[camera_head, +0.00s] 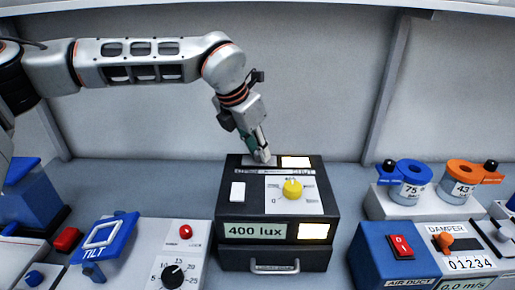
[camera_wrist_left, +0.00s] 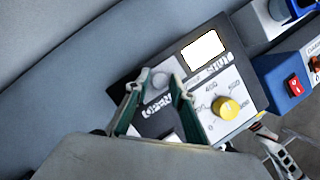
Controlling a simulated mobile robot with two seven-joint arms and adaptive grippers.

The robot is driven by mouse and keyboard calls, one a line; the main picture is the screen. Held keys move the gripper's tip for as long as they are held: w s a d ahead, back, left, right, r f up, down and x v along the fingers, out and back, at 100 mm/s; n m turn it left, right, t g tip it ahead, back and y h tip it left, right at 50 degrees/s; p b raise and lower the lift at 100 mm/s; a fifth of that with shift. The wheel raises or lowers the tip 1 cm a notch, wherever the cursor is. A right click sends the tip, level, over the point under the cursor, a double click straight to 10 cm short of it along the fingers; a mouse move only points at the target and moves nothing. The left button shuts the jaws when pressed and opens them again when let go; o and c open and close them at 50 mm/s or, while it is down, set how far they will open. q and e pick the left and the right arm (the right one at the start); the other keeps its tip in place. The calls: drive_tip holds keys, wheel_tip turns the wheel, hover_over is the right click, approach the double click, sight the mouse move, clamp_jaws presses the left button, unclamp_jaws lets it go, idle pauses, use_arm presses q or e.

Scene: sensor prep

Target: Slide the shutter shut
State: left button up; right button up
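The black light box (camera_head: 234,207) stands in the middle of the bench, with a "400 lux" panel on its front. The shutter strip along its top back is lettered OPEN at the left and SHUT at the right. A bright window (camera_head: 295,162) lies uncovered at the SHUT end; it also shows in the left wrist view (camera_wrist_left: 200,49). A round grey shutter knob (camera_wrist_left: 160,78) shows near OPEN. My left gripper (camera_head: 264,156) points down at this end. Its two green fingers (camera_wrist_left: 160,80) stand apart around the knob; contact is unclear. My right gripper is not in view.
A yellow dial (camera_head: 292,188) and a white switch (camera_head: 238,192) sit on the box top. A white panel (camera_head: 200,240) with a black knob stands at left. A blue air-duct box (camera_head: 370,245) stands at right. The bench behind the box is clear.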

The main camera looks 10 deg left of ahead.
use_arm(q)
clamp_jaws()
drive_tip(key=shift+d, duration=0.1)
drive_tip(key=d, duration=0.3)
drive_tip(key=w+d+b, duration=0.1)
drive_tip(key=d, duration=0.2)
drive_tip(key=w+d, duration=0.1)
drive_tip(key=d, duration=0.2)
drive_tip(key=shift+b, duration=0.3)
drive_tip(key=shift+r, duration=0.1)
drive_tip(key=shift+o, duration=1)
unclamp_jaws()
drive_tip(key=o, duration=0.4)
drive_tip(key=shift+d, duration=0.15)
